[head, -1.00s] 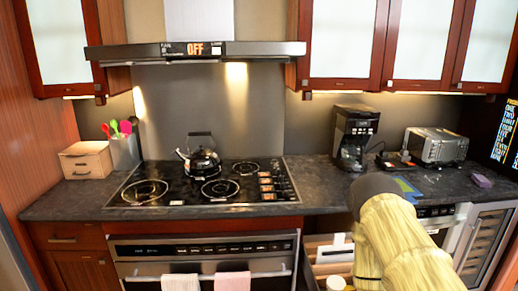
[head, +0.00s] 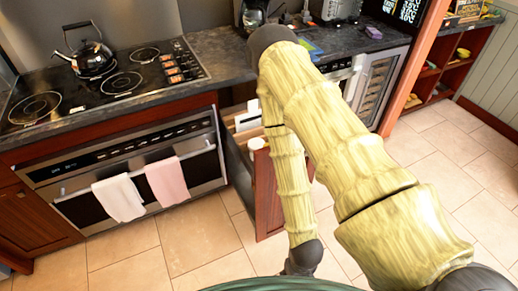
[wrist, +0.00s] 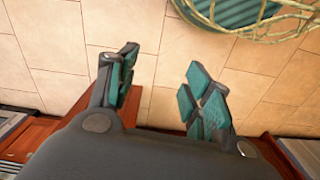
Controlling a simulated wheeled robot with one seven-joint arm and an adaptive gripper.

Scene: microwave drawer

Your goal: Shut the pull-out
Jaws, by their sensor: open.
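The pull-out (head: 268,198) is a wooden drawer under the counter, standing open to the right of the oven. Its reddish front panel and part of its inside show in the head view, with pale items in it; my arm hides part of it. In the head view my gripper end (head: 303,260) hangs low in front of the pull-out, apart from its visible front, and its fingers cannot be made out. In the wrist view my gripper (wrist: 160,68) is open and empty, with teal finger pads above the tiled floor. Reddish wood (wrist: 268,150) shows beside the gripper body.
The oven (head: 130,170) with two hanging towels (head: 166,180) stands left of the pull-out. A glass-fronted cooler (head: 377,90) stands to its right. The stovetop (head: 110,82) holds a kettle (head: 92,58). Tiled floor (head: 180,245) is clear in front of the oven.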

